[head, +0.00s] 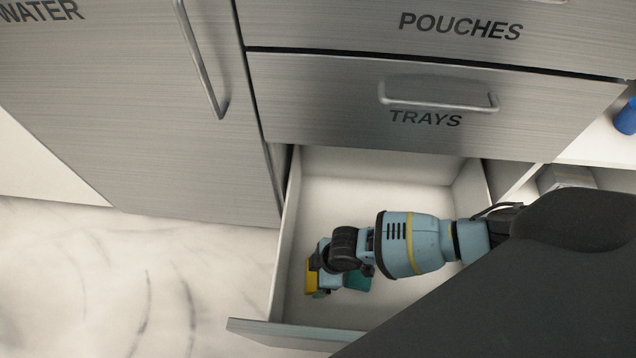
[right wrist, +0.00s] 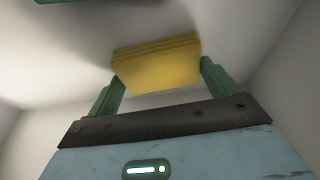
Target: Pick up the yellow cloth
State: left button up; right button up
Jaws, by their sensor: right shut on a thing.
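The yellow cloth (right wrist: 158,66) is a folded, layered block between the two green fingers of my right gripper (right wrist: 160,85) in the right wrist view. The fingers are shut on it. In the head view the yellow cloth (head: 311,275) shows as a small patch at the left end of my right gripper (head: 318,282), inside the open drawer (head: 285,255). My gripper and wrist hide the rest of it. I cannot tell whether the cloth touches the drawer floor. My left gripper is not in view.
The closed TRAYS drawer (head: 320,95) is just above the open one. A WATER cabinet door (head: 140,110) stands to the left. A blue thing (head: 626,118) sits on a shelf at the right.

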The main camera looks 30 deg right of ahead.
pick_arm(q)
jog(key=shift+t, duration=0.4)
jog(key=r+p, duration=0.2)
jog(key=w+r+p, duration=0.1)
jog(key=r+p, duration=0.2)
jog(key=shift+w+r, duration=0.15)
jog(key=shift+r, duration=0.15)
pick_arm(e)
notch_tip(320, 180, up, 10)
